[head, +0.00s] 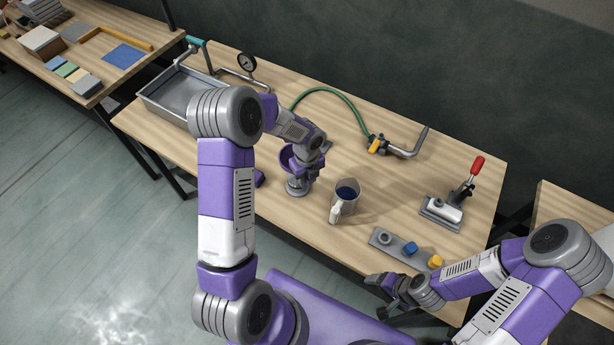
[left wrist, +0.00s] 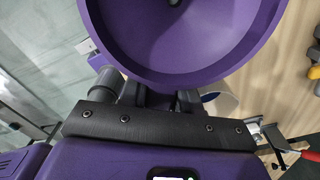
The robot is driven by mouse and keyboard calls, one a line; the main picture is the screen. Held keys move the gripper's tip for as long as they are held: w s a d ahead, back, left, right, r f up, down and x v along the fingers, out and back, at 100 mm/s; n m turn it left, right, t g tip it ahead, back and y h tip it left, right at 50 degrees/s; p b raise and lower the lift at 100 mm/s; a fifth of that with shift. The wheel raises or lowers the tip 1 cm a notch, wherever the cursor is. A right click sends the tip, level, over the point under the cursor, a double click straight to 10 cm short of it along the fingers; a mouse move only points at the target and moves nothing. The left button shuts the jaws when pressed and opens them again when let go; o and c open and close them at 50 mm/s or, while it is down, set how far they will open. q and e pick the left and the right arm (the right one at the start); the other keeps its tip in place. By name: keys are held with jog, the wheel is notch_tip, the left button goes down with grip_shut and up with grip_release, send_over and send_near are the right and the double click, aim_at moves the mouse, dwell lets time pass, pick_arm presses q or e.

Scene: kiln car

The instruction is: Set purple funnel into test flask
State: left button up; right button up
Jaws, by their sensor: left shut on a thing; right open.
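The purple funnel (head: 286,156) is held by my left gripper (head: 306,166) above the table, left of its middle. In the left wrist view the funnel's wide bowl (left wrist: 180,45) fills the top, and the fingers (left wrist: 162,98) are shut on it at its lower edge. A grey metal vessel (head: 297,188), probably the test flask, stands just below the gripper in the head view. My arm and the funnel partly cover it, and I cannot tell whether the funnel's stem touches it. My right gripper (head: 385,286) is open and empty by the table's front edge.
A green hose (head: 340,97) and a metal tray (head: 165,102) are farther back.

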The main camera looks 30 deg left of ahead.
pick_arm(q)
jog(key=o, duration=1.3)
jog(key=shift+r, duration=0.15)
jog(key=shift+r+p, duration=1.8)
jog(key=shift+r, duration=0.3)
jog(key=shift+r, duration=3.8)
